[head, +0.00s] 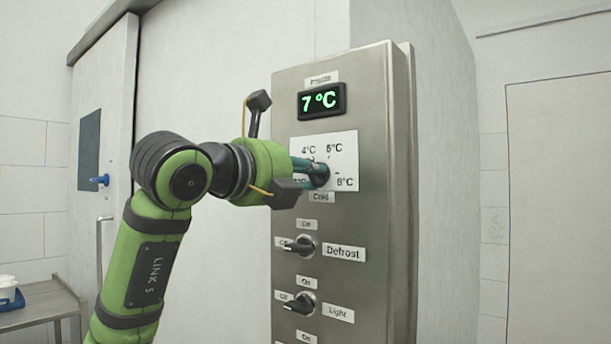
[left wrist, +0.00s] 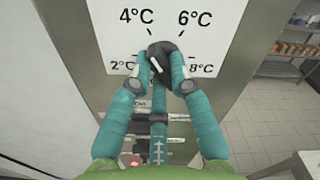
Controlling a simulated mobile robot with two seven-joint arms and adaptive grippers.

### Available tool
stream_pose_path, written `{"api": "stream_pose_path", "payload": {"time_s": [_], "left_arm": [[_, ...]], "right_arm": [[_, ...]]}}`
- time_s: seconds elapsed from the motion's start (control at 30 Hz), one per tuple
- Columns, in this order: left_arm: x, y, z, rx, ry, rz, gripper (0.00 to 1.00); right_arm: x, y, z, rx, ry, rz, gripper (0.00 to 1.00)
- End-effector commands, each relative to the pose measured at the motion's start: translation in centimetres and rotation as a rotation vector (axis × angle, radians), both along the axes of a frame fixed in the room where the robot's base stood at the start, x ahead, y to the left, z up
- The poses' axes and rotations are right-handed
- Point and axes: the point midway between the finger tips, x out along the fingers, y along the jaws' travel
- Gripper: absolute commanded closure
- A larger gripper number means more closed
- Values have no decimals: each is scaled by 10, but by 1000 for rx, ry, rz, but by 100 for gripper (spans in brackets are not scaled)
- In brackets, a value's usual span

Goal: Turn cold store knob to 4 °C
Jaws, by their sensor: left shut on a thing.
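The cold store knob (head: 321,180) is black and sits on a white dial plate (head: 345,150) on a steel control panel. In the left wrist view the knob (left wrist: 163,50) has a short slanted white mark; which end is its pointer I cannot tell. The plate reads 2, 4, 6 and 8 °C. The display (head: 321,101) above reads 7 °C in green. My left gripper (head: 312,170) reaches in from the left and is shut on the knob; in the left wrist view its teal fingers (left wrist: 161,77) flank it. My right gripper is not in view.
Below are the Defrost switch (head: 300,246) and Light switch (head: 300,304), both black. Shelves (left wrist: 288,50) with goods show at right in the left wrist view.

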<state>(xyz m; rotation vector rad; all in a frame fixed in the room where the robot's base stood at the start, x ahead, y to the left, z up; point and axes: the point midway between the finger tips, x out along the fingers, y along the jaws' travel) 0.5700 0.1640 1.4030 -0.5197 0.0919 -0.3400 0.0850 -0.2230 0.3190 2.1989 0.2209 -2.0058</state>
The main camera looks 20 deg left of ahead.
Motion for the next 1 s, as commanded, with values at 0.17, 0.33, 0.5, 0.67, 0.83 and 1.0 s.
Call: {"api": "stream_pose_path", "payload": {"time_s": [0.17, 0.33, 0.5, 0.67, 0.83, 1.0], "left_arm": [[0, 0, 0, 0, -1, 1, 76], [0, 0, 0, 1, -1, 1, 56], [0, 0, 0, 1, -1, 1, 56], [-8, 3, 1, 1, -3, 0, 56], [-36, 14, 1, 2, -6, 2, 56], [-71, 26, 2, 1, -6, 1, 56]], "right_arm": [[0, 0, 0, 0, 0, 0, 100], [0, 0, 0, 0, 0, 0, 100], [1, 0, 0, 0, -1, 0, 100], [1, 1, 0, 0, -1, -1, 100], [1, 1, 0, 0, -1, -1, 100], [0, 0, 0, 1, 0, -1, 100]]}}
